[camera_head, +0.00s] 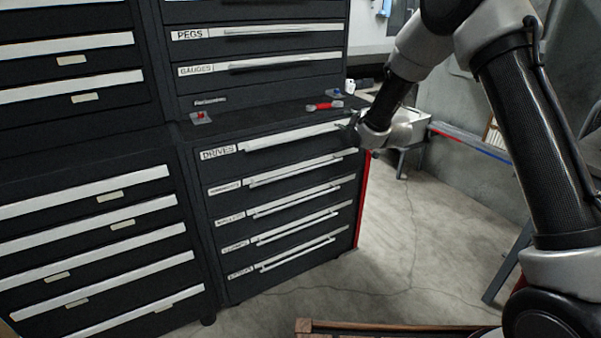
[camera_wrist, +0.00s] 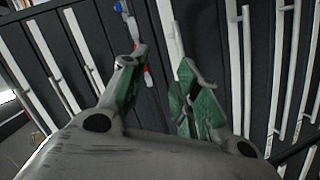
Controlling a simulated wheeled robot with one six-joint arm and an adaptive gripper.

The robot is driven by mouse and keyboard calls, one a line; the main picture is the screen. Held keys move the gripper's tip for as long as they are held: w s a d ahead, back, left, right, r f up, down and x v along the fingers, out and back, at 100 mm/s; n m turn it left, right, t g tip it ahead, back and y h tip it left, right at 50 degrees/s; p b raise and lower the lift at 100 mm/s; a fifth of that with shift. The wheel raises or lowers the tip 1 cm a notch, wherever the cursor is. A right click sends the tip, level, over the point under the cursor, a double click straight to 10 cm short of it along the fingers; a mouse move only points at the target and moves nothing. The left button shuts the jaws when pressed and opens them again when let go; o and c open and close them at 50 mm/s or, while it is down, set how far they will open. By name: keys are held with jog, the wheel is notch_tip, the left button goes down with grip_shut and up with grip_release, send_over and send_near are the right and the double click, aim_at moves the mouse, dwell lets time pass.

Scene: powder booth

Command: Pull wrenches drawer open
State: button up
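The lower cabinet (camera_head: 285,240) has a stack of dark drawers with light bar handles. The top one is labelled DRIVES (camera_head: 218,153). The labels below it, such as the third drawer's label (camera_head: 230,218), are too small to read surely, so I cannot tell which drawer is the wrenches one. All these drawers look shut. My gripper (camera_head: 352,128) is near the right end of the top drawer's handle (camera_head: 290,137). In the wrist view my gripper (camera_wrist: 160,85) has its two green-padded fingers apart with nothing between them, facing the drawer fronts and handles.
On the cabinet top lie a red-handled tool (camera_head: 324,106) and a small grey piece with a red part (camera_head: 201,118). Drawers labelled PEGS and GAUGES (camera_head: 197,69) are above. Another drawer cabinet (camera_head: 90,240) stands left. The concrete floor (camera_head: 400,240) to the right is open.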

jog(key=a+f+n+t+y, duration=0.15)
jog(key=a+f+n, duration=0.25)
jog(key=a+f, duration=0.45)
jog(key=n+t+y, duration=0.2)
jog(key=n+y, duration=0.2)
send_near(301, 171)
jog(key=w+a, duration=0.2)
jog(key=w, duration=0.1)
jog(key=shift+g, duration=0.35)
jog(key=x, duration=0.6)
jog(key=shift+w+a+r, duration=0.1)
jog(key=shift+w+r, duration=0.25)
jog(key=shift+r, duration=0.05)
grip_shut()
